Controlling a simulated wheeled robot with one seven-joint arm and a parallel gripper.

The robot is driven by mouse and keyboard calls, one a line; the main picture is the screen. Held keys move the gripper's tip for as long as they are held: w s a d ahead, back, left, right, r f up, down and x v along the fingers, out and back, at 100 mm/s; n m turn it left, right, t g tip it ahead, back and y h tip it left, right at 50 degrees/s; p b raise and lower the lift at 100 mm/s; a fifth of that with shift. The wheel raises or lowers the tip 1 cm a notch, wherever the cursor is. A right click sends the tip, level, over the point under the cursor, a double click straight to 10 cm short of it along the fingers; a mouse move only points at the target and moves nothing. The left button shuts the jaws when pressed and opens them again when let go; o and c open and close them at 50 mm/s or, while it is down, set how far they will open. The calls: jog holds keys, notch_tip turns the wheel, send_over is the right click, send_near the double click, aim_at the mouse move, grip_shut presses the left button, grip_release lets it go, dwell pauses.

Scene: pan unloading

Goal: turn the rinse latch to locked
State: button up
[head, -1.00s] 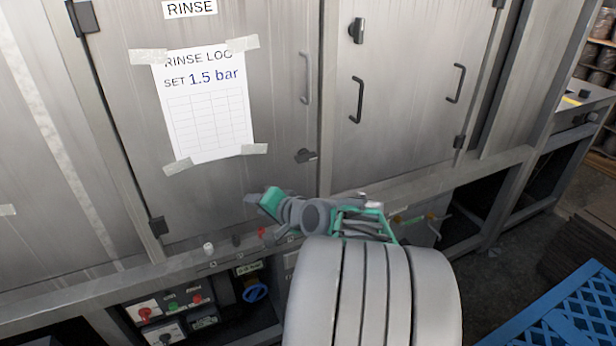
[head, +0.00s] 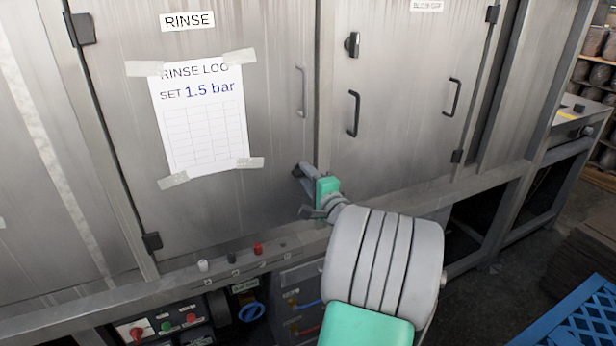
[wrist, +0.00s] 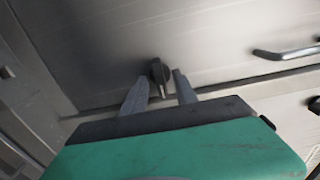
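The rinse latch (wrist: 158,72) is a small dark turn knob on the grey steel rinse door (head: 262,130), low near its right edge. In the wrist view it stands between the two grey fingers of my gripper (wrist: 160,80), with a gap visible at least on the right finger's side. Whether the left finger touches it I cannot tell. In the head view my gripper (head: 304,190) is at the door's lower right, and its fingers hide most or all of the latch. The gripper is open. The latch's exact angle is hard to read.
A bar handle (head: 302,92) is above the latch on the same door. The door to the right has its own dark latch (head: 352,44) and handle (head: 353,114). A ledge with small knobs (head: 258,250) runs below. A blue crate (head: 580,318) is at lower right.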

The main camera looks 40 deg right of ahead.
jog(key=shift+c, duration=0.2)
grip_shut()
dwell(0.3)
jog(key=shift+f+n+b, duration=0.1)
jog(key=shift+n+b, duration=0.2)
jog(key=shift+b, duration=0.15)
jog(key=n+b, duration=1.7)
jog(key=b, duration=0.6)
jog(key=shift+n, duration=0.3)
